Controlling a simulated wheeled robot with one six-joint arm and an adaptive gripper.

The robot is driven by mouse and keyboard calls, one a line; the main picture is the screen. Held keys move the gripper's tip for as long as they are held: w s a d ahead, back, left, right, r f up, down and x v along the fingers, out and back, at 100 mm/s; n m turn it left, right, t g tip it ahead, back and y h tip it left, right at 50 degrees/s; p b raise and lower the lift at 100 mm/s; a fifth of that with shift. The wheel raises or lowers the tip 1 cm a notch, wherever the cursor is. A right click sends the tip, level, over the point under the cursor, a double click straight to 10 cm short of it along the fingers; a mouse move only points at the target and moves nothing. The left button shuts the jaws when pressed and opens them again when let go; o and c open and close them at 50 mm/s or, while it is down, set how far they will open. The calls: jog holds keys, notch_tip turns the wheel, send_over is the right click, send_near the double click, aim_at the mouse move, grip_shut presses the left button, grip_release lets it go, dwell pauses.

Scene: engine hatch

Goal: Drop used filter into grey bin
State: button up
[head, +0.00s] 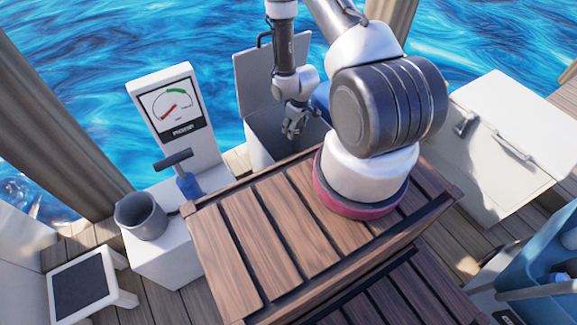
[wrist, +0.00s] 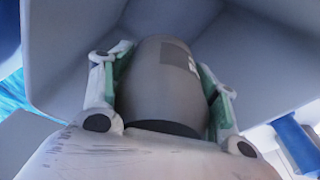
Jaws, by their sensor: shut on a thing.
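The used filter is a dark grey cylinder (wrist: 163,85) with a small label, filling the middle of the wrist view. My gripper (head: 293,127) is shut on it, with green-padded fingers on both sides. In the head view my gripper points down into the open hatch box (head: 262,141). The filter cannot be made out there. The grey bin (head: 141,217) is a round, open cup on a low white block at the left, well apart from my gripper. The part of its inside that shows looks empty.
A white gauge panel (head: 176,108) and a blue hand pump (head: 188,183) with a dark T-handle stand between bin and hatch. A slatted wooden bench (head: 262,240) lies in front. The raised hatch lid (head: 255,75) stands behind the box. Pale hatch walls surround the filter in the wrist view.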

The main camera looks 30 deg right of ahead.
jog(key=o, duration=1.3)
jog(key=r, duration=0.4)
jog(key=s+r, duration=0.1)
jog(key=r, duration=0.7)
jog(key=shift+s+d, duration=0.35)
jog(key=shift+f, duration=0.1)
